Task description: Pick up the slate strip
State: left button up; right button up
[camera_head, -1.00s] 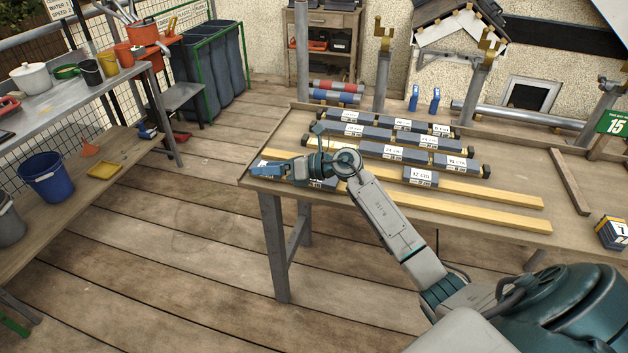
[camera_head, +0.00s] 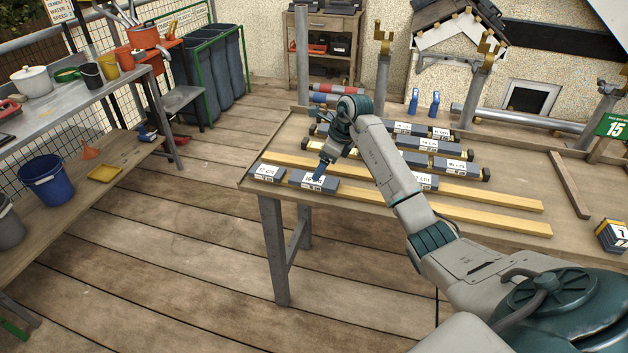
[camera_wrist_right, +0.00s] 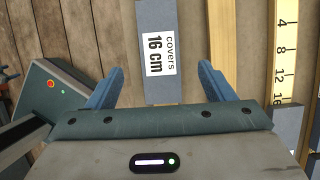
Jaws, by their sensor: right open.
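A dark slate strip (camera_head: 330,189) with a white label lies near the front left of the wooden table. In the right wrist view the slate strip (camera_wrist_right: 155,20) has a label reading "covers 16 cm" and lies between the fingers, with gaps on both sides. My right gripper (camera_head: 321,170) is over this strip, pointing down. In the right wrist view my gripper (camera_wrist_right: 160,76) has its two blue fingers spread and holds nothing. Another labelled strip (camera_head: 268,173) lies just to the left. My left gripper is out of view.
Yellow wooden battens (camera_head: 490,212) run along the table beside the strips. More labelled strips (camera_head: 420,145) lie in rows behind, partly hidden by my arm. A scale with numbers (camera_wrist_right: 283,45) shows at the right of the wrist view. The table's right part is mostly clear.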

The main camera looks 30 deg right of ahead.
jog(key=p+x, duration=0.1)
jog(key=x, duration=0.3)
jog(key=shift+s+f+p, duration=0.1)
jog(key=shift+f+p, duration=0.1)
jog(key=shift+p, duration=0.15)
jog(key=shift+f, duration=0.55)
jog(key=shift+w, duration=0.2)
jog(key=c, duration=1.2)
jog(key=shift+r, duration=0.15)
